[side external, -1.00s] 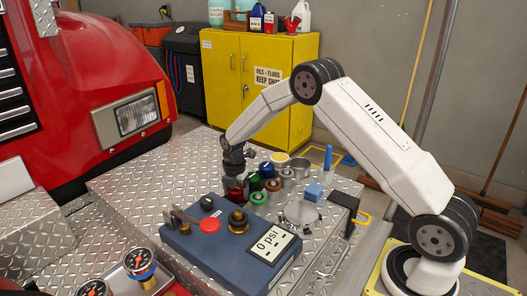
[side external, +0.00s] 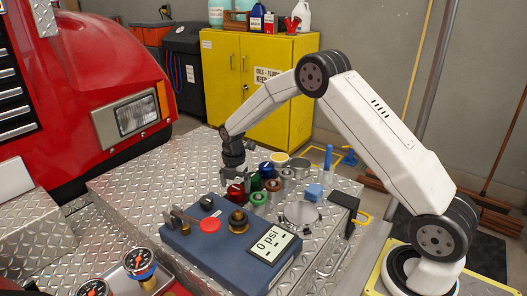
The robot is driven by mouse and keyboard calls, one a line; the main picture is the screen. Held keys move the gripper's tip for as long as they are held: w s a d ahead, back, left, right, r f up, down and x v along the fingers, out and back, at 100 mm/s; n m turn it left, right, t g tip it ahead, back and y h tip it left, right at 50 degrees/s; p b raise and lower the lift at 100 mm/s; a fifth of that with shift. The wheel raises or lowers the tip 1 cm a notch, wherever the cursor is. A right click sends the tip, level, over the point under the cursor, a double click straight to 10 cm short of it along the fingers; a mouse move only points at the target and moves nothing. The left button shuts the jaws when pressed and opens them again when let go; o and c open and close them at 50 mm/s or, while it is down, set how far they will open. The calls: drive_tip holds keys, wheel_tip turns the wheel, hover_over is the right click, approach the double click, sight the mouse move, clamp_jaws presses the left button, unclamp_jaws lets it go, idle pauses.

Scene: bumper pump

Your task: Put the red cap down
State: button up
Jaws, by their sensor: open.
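The red cap (side external: 235,191) stands on the diamond-plate bumper deck (side external: 150,182), just behind the blue pump panel. My gripper (side external: 235,174) is directly above the red cap, pointing down. Its jaws are open, and its fingertips are small and dark in this view. Whether they still touch the cap's top cannot be told.
Green, blue, yellow and metal caps and rings (side external: 272,182) cluster close to the right of the red cap. The deck to the left is clear.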

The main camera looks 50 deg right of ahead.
sight(236, 189)
wheel_tip(236, 189, up, 9)
idle(0.4)
drive_tip(key=shift+s+a, duration=0.1)
idle(0.5)
drive_tip(key=s+a+m+t, duration=0.1)
drive_tip(key=s+a+m, duration=0.2)
drive_tip(key=s+m, duration=0.3)
drive_tip(key=s+a+m, duration=0.2)
drive_tip(key=s+m, duration=0.5)
drive_tip(key=s, duration=0.2)
drive_tip(key=s+a+f+m+t, duration=0.1)
drive_tip(key=s+a+m, duration=0.2)
drive_tip(key=s+m, duration=0.4)
drive_tip(key=shift+s+a+t, duration=0.3)
drive_tip(key=shift+s, duration=0.15)
drive_tip(key=shift+s+a+f+m, duration=0.1)
drive_tip(key=shift+s+f+m, duration=0.05)
drive_tip(key=shift+s+m, duration=0.45)
